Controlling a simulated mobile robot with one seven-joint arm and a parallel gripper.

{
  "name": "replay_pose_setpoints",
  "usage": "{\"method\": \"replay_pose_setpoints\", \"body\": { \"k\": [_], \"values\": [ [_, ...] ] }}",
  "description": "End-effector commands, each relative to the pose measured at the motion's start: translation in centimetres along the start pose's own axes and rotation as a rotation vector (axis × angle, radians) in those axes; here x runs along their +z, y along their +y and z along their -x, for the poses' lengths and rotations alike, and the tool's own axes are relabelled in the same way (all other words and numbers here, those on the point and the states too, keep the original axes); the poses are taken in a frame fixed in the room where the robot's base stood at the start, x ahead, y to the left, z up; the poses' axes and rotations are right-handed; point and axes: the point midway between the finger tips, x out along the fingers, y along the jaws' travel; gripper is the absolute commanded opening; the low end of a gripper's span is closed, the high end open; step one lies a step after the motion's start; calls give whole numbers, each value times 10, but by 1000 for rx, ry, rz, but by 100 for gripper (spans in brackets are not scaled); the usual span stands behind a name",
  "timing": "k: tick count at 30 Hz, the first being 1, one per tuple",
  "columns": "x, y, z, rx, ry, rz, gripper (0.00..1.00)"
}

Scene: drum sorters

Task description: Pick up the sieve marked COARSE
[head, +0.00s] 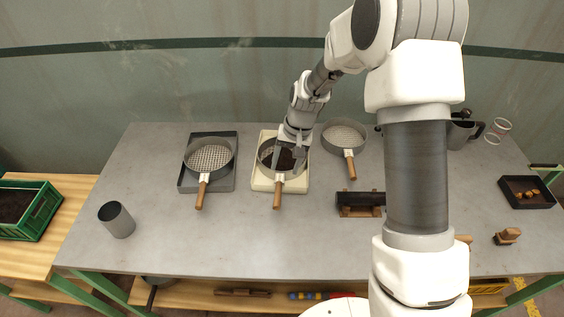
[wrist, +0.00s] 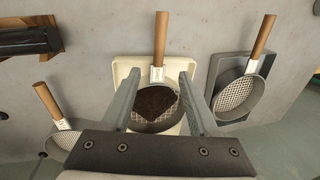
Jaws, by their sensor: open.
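Three round mesh sieves with wooden handles and small white tags stand on the grey table. I cannot read the tags, so I cannot tell which is marked COARSE. The left sieve (head: 209,157) is on a dark tray; the wrist view shows it at right (wrist: 238,98). The middle sieve (head: 277,204) holds dark loose material and is on a cream tray; it shows between my fingers in the wrist view (wrist: 159,32). The right sieve (head: 345,137) has no tray visible; it shows at left in the wrist view (wrist: 64,139). My gripper (head: 287,163) is open above the middle sieve.
A grey cup (head: 117,220) stands at the table's front left. A dark cylinder on a wooden stand (head: 359,203) is right of the middle sieve. A dark tray (head: 526,192) and a brush (head: 507,236) are at the right. The front middle of the table is clear.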

Motion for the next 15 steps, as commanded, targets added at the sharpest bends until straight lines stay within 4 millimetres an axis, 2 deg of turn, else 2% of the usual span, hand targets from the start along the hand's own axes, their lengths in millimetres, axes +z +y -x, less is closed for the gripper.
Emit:
{"method": "replay_pose_setpoints", "body": {
  "k": [1,6,10,15],
  "values": [
    [1,0,-12,1,-5,0,61],
    [1,0,-44,0,-3,1,61],
    [1,0,-59,0,-2,1,61],
    [0,0,-67,0,0,1,61]
  ]
}}
